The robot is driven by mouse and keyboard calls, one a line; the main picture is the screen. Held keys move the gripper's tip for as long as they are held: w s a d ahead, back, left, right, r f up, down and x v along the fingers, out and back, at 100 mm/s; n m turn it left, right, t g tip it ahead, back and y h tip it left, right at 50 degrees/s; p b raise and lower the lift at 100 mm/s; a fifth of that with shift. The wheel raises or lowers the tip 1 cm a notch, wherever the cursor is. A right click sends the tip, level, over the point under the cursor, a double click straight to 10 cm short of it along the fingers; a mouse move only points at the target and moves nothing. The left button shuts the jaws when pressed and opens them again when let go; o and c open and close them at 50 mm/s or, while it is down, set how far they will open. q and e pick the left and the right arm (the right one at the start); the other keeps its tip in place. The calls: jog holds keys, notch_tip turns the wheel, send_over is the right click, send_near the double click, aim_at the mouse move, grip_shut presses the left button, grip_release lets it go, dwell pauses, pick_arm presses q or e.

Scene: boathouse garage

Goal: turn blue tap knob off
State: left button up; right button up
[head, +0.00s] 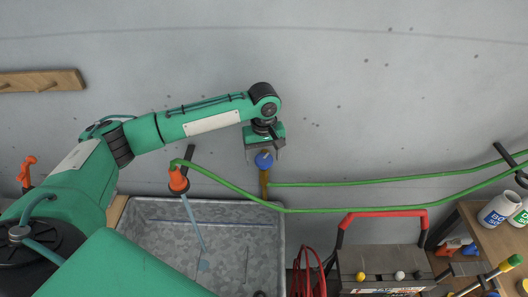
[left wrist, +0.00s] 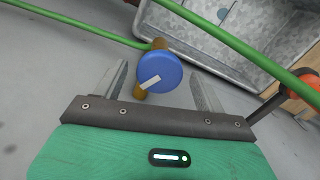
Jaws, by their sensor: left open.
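The blue tap knob (head: 264,160) is round and sits on top of a brass tap (head: 264,184) by the grey wall. My left gripper (head: 264,152) is open at the knob, pointing down. In the left wrist view the blue knob (left wrist: 160,72) lies between the two spread fingers (left wrist: 160,78), with a visible gap on each side. A white stripe on the knob runs diagonally. Brass parts (left wrist: 158,44) show beyond and below it. A thin pale blue streak (head: 194,222) runs from an orange hose nozzle (head: 178,181) down into the tub. My right gripper is out of view.
A galvanised metal tub (head: 225,208) stands below the tap. Green hoses (head: 350,183) run along the wall, close to the tap. A toolbox with a red handle (head: 385,213) and a wooden bench (head: 490,235) with bottles are at the right. The wall above is mostly clear.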

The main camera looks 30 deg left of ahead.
pick_arm(q)
jog(key=shift+f, duration=0.15)
jog(key=c, duration=1)
